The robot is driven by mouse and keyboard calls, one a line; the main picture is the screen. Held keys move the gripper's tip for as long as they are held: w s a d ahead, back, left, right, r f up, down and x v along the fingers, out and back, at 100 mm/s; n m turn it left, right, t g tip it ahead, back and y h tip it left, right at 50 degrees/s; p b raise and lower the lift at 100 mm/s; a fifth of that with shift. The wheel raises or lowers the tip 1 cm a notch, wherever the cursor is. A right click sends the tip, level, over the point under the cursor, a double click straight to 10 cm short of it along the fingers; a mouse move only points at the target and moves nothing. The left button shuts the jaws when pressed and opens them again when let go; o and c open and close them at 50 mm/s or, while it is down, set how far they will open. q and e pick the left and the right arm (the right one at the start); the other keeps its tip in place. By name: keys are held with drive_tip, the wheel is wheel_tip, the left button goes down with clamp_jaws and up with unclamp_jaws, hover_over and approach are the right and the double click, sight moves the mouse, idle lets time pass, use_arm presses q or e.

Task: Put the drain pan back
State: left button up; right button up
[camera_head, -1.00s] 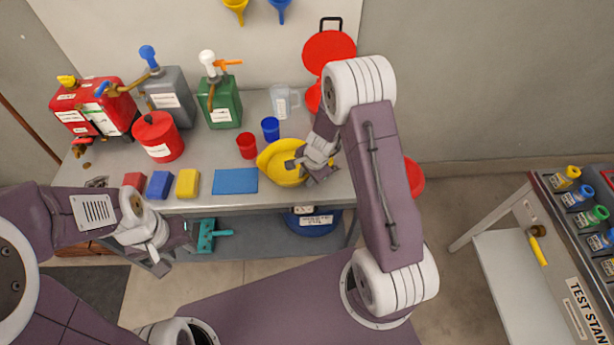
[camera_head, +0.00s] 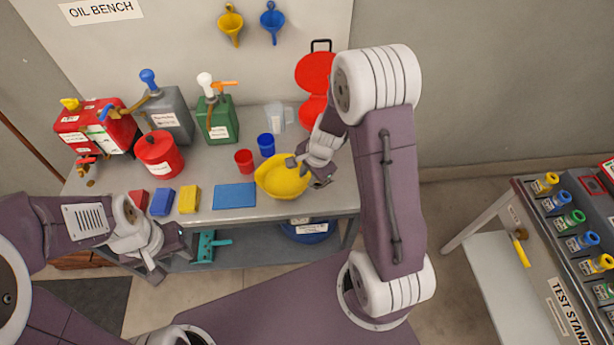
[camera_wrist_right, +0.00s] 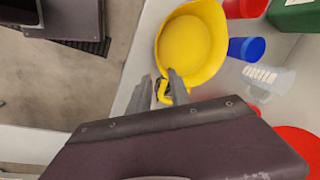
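The yellow drain pan (camera_head: 280,182) is at the front right of the grey bench, its rounded inside facing up. Whether it rests on the bench or is just above it I cannot tell. My right gripper (camera_head: 298,163) is at the pan's far right rim. In the right wrist view, the pan (camera_wrist_right: 193,45) lies just beyond the fingers, and its small looped handle sits between the two fingertips (camera_wrist_right: 167,90), which are close against it. My left gripper (camera_head: 168,258) hangs empty in front of the bench's left part, its fingers apart.
A red cup (camera_head: 243,161), blue cup (camera_head: 266,145) and clear jug (camera_head: 279,117) stand behind the pan. A blue mat (camera_head: 234,195) lies left of it. The test stand (camera_head: 530,250) is right.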

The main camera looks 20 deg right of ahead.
drive_tip(key=s+a+r+n, duration=0.1)
drive_tip(key=s+r+n, duration=0.2)
drive_tip(key=s+n, duration=0.4)
drive_tip(key=s+a+r+n+g, duration=0.1)
drive_tip(key=s+r+n, duration=0.3)
drive_tip(key=s+n, duration=0.2)
drive_tip(key=shift+s+n+g+h, duration=0.3)
drive_tip(key=shift+s+n+h, duration=0.1)
drive_tip(key=shift+s, duration=0.05)
drive_tip(key=shift+s, duration=0.15)
drive_tip(key=shift+c, duration=0.3)
